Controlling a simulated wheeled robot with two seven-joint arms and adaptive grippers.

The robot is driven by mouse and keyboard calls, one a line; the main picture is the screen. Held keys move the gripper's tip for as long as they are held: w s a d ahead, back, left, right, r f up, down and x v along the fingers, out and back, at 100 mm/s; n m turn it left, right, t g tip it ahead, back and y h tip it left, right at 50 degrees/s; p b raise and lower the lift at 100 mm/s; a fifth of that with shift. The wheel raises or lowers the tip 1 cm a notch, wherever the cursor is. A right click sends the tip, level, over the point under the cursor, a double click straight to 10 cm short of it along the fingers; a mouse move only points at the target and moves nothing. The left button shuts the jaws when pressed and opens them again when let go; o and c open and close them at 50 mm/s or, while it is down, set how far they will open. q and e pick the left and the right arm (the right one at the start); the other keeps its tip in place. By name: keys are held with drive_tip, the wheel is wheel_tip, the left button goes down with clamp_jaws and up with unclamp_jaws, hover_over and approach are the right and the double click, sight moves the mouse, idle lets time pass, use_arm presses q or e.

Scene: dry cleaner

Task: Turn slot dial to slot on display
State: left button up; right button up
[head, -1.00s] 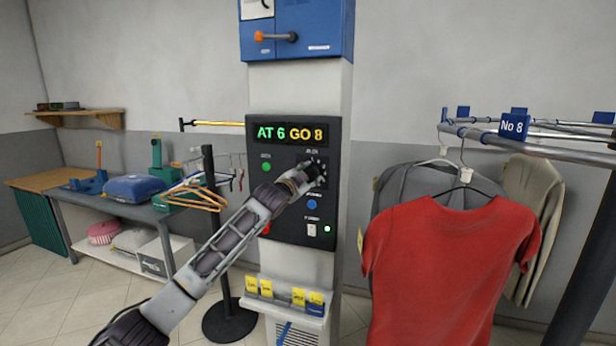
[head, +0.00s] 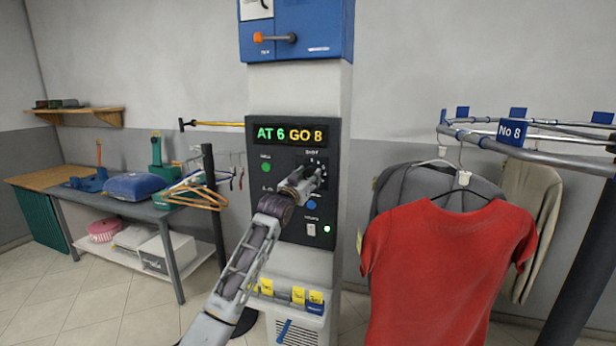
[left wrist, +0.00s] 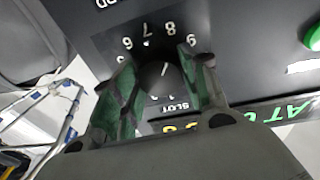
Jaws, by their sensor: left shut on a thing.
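The display (head: 290,134) on the black control panel (head: 258,210) reads "AT 6" in green and "GO 8" in yellow. The slot dial (left wrist: 156,80) is a dark round knob with a short white line, among printed numbers; 6, 7, 8 and 9 are readable in the left wrist view. The line leans roughly toward the 8, but its exact setting is hard to tell. My left gripper (left wrist: 160,88) is shut on the dial, with a green-padded finger on each side. In the head view my left gripper (head: 312,178) hides most of the dial. My right gripper is out of view.
A green button (head: 266,167) and a blue button (head: 311,205) sit near the dial. A blue box (head: 320,40) with an orange-knobbed lever is above.

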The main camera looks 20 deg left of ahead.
use_arm(q)
drive_tip(key=shift+f+n, duration=0.1)
drive_tip(key=shift+n, duration=0.5)
drive_tip(key=o, duration=1)
drive_tip(key=shift+o, duration=0.2)
drive_tip(key=shift+s, duration=0.2)
drive_tip(key=s+a+f, duration=0.1)
drive_tip(key=s, duration=1)
drive_tip(key=shift+s, duration=0.25)
drive_tip(key=shift+a+f, duration=0.1)
drive_tip(key=shift+f, duration=0.05)
drive_tip(key=shift+f, duration=0.1)
